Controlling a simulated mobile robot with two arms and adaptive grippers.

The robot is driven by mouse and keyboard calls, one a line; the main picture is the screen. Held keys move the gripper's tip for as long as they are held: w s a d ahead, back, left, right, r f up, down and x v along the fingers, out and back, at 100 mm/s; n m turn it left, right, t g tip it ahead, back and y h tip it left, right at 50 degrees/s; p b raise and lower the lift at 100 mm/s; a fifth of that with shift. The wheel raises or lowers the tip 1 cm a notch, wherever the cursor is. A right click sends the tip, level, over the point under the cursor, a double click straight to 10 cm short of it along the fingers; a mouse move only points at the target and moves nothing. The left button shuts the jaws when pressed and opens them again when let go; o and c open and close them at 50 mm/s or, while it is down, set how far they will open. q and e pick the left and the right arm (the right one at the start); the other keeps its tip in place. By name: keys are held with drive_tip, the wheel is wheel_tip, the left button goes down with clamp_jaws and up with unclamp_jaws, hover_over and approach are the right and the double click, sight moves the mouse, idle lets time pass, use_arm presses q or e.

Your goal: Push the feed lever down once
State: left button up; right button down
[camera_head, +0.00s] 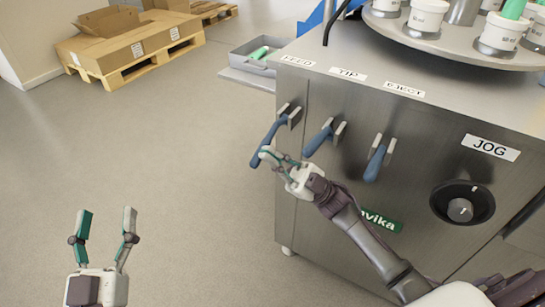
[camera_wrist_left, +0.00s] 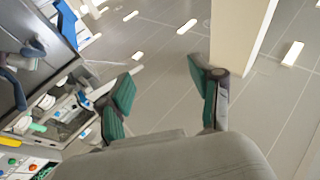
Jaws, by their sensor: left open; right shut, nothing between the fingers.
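The feed lever (camera_head: 269,136) is the leftmost of three blue-handled levers on the front of the steel machine, below the FEED label (camera_head: 297,62). Its handle slants down and to the left from its bracket. My right gripper (camera_head: 266,155) is shut and empty at the lower end of this handle. Its fingers overlap the handle's end in the head view; I cannot tell whether they touch it. My left gripper (camera_head: 107,211) is open and empty, over bare floor at the lower left. Its spread fingers also show in the left wrist view (camera_wrist_left: 160,85).
The tip lever (camera_head: 318,140) and eject lever (camera_head: 375,162) stand just right of the feed lever. A JOG knob (camera_head: 460,209) is further right. A turntable (camera_head: 455,52) with white cups is on top. A grey tray (camera_head: 242,62) sits beside the machine.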

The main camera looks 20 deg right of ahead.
use_arm(q)
drive_tip(key=s+r+t+h+b, duration=0.1)
drive_tip(key=s+r+t+h, duration=0.1)
drive_tip(key=s+r+t, duration=0.2)
wheel_tip(320, 180, up, 3)
drive_tip(key=shift+s+a+f+t, duration=0.15)
drive_tip(key=shift+s+t, duration=0.2)
drive_tip(key=shift+t, duration=0.25)
use_arm(e)
drive_tip(key=shift+w+d+f+n+g, duration=0.15)
drive_tip(key=shift+f+n+g, duration=0.2)
drive_tip(key=shift+f, duration=0.3)
drive_tip(key=shift+w+d+f+n+g, duration=0.15)
drive_tip(key=shift+f+n+g, duration=0.15)
drive_tip(key=shift+f, duration=0.3)
